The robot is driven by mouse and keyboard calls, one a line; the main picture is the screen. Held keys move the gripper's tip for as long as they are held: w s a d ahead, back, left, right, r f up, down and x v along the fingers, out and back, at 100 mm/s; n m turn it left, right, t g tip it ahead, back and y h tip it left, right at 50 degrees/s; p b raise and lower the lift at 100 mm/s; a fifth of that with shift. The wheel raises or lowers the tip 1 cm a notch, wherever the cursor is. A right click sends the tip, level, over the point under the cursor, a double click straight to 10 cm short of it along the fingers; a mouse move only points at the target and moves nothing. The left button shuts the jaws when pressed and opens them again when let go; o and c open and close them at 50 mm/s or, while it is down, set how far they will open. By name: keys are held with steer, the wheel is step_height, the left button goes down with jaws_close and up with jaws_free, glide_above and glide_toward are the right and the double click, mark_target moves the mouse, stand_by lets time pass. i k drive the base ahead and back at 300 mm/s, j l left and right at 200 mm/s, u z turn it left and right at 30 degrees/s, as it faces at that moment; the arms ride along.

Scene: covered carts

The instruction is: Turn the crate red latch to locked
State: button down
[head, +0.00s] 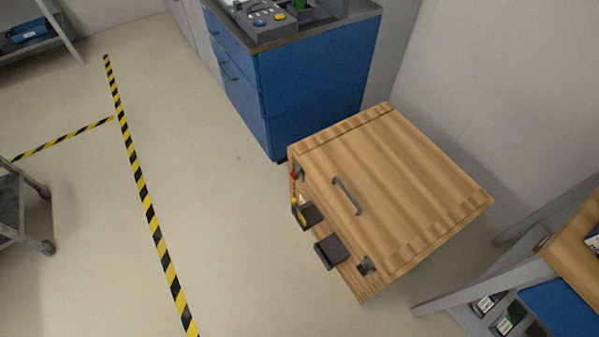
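The wooden crate (420,165) stands on the floor right of centre, its lid closed and a grey bar handle (346,196) on top. A small red part (294,176), which looks like the red latch, sits at the far left end of the crate's front, near the lid edge. It is too small to tell which way it is turned. A yellow part (301,212) shows just below it, by a dark block (309,217). A dark fitting (367,266) is at the near end of the front. My gripper is not in view.
A second dark block (331,252) juts from the crate's front. A blue cabinet (310,85) stands behind the crate, with a control box (268,18) on top. A shelf unit (555,300) is at lower right, a grey cart (20,205) at left. Floor left of the crate is clear.

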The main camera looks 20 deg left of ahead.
mark_target(295, 175)
steer(key=i+j+z, duration=0.2)
steer(key=j, duration=1.1)
steer(key=k+j+z, duration=0.1)
steer(key=j+z, duration=0.15)
steer(key=j, duration=1)
steer(key=k+j+z, duration=0.2)
steer(key=j, duration=1.15)
steer(key=i, duration=0.1)
